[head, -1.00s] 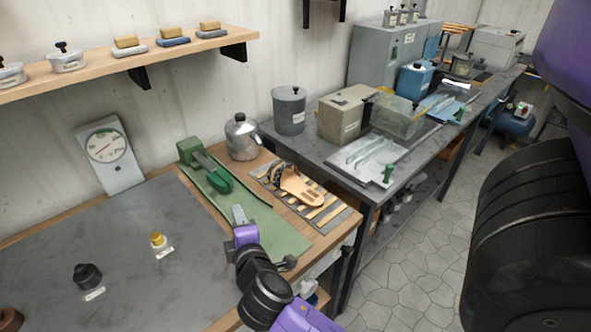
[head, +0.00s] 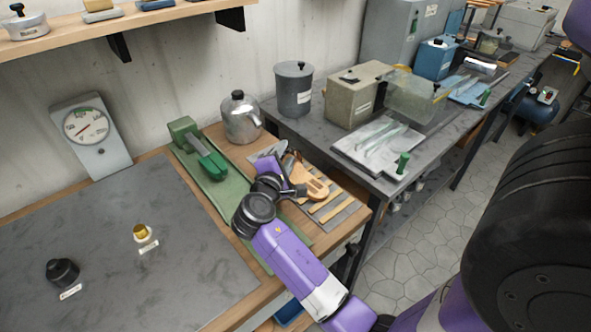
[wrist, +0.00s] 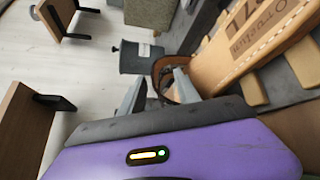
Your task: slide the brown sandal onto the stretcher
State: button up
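The brown sandal (head: 318,188) lies on the slatted rack at the right of the wooden bench, partly hidden behind my wrist in the head view. In the wrist view its tan, stamped sole (wrist: 250,45) fills the upper right, with a dark brown strap (wrist: 160,68) at its near end. My gripper (wrist: 157,88) is at this strap, its two grey fingers apart; whether they touch it I cannot tell. In the head view my gripper (head: 283,160) is over the rack's left part. The stretcher, a green device with a green foot form (head: 208,158), stands left of the rack, bare.
The slatted rack (head: 340,212) lies at the bench edge. A metal kettle (head: 241,118) stands behind it. A grey canister (head: 294,90) and a beige box (head: 351,95) stand on the grey bench beyond. A dial scale (head: 90,130) stands left. The dark mat (head: 100,230) is mostly clear.

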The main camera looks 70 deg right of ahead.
jog(key=shift+w+d+f, duration=0.1)
jog(key=shift+d, duration=0.75)
jog(key=shift+c, duration=0.2)
grip_shut()
dwell(0.6)
